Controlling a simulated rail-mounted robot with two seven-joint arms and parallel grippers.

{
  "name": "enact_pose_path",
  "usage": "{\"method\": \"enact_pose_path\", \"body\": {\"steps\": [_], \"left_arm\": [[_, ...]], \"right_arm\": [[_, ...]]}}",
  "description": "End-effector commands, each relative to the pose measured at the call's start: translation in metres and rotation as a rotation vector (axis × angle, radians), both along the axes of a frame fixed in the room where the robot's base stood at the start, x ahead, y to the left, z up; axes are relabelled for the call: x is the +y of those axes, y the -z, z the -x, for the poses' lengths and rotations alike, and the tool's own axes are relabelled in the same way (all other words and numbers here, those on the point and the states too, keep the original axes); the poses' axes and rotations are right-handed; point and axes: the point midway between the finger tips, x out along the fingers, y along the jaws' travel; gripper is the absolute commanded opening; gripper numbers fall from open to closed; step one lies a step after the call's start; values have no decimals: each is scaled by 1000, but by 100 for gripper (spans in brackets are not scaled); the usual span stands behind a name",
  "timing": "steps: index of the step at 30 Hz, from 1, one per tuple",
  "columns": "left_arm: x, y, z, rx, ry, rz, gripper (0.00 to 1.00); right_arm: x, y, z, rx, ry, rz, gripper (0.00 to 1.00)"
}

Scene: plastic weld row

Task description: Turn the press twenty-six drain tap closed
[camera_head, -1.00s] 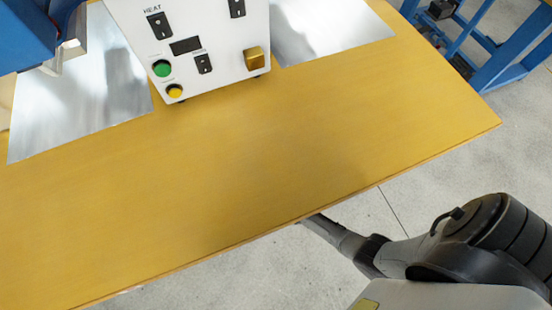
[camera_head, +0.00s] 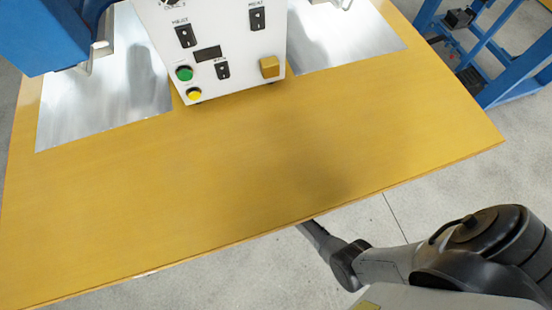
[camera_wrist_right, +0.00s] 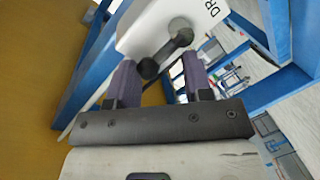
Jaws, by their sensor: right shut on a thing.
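In the right wrist view a dark grey tap handle (camera_wrist_right: 168,52) sits on a white plate (camera_wrist_right: 138,35) marked with the letters "DR", the rest cut off. The handle slants from its pivot at upper right to a round knob at lower left. My right gripper (camera_wrist_right: 158,64) has its two purple-grey fingers either side of the handle, shut on it. In the head view my right arm (camera_head: 375,262) reaches under the table's front edge, which hides its gripper and the tap. My left gripper is in neither view.
The yellow tabletop (camera_head: 270,165) is mostly bare. A white control box (camera_head: 225,50) with buttons and switches stands at the back, between shiny metal sheets (camera_head: 120,85). A blue machine part (camera_head: 45,35) is at upper left. A blue frame (camera_head: 500,55) stands at upper right.

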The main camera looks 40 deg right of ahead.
Motion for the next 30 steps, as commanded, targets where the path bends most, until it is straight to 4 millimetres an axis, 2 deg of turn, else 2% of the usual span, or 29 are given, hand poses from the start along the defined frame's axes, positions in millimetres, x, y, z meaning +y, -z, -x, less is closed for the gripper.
{"method": "enact_pose_path", "body": {"steps": [1, 14, 15, 21, 24, 30], "left_arm": [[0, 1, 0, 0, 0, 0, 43], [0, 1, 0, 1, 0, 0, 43], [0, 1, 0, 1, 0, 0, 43], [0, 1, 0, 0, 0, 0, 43], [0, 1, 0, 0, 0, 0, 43], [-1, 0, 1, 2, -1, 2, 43]], "right_arm": [[-2, 8, 6, 24, 1, 8, 23], [-2, 9, 7, 28, 1, 16, 23], [-2, 9, 7, 28, 1, 16, 47], [-2, 9, 7, 27, 2, 14, 66], [-2, 7, 5, 22, 0, 14, 73], [-1, 4, 3, 16, 0, 14, 73]]}}
